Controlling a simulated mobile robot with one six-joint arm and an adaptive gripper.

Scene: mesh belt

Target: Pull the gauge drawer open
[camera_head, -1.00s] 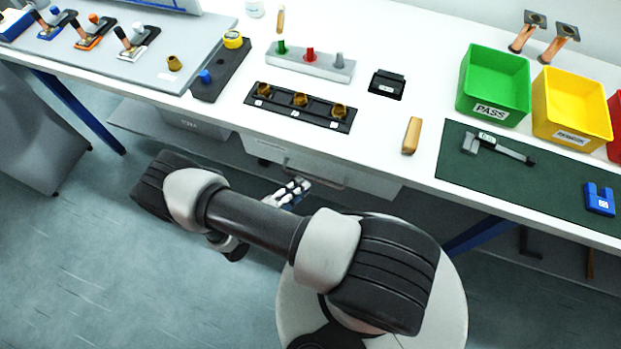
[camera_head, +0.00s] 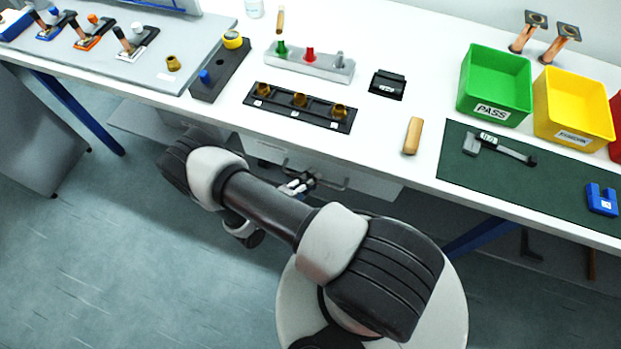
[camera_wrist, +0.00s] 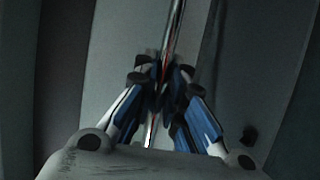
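The gauge drawer (camera_head: 361,182) is a pale grey front under the bench top, and it looks closed or nearly so. Its bar handle (camera_head: 334,184) shows just right of my gripper. My gripper (camera_head: 300,186) is at the left part of this handle. In the wrist view the handle (camera_wrist: 177,25) runs as a shiny bar between the fingers of my gripper (camera_wrist: 165,76). The fingertips are drawn close together on both sides of the bar and look shut on it. The exact contact is dark and partly hidden by the fingers.
The white bench top (camera_head: 400,60) overhangs the drawer. On it are a black strip with brass fittings (camera_head: 298,107), a wooden block (camera_head: 413,136), a green bin (camera_head: 495,85) and a green mat (camera_head: 470,180). A blue bench leg (camera_head: 475,237) stands to the right.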

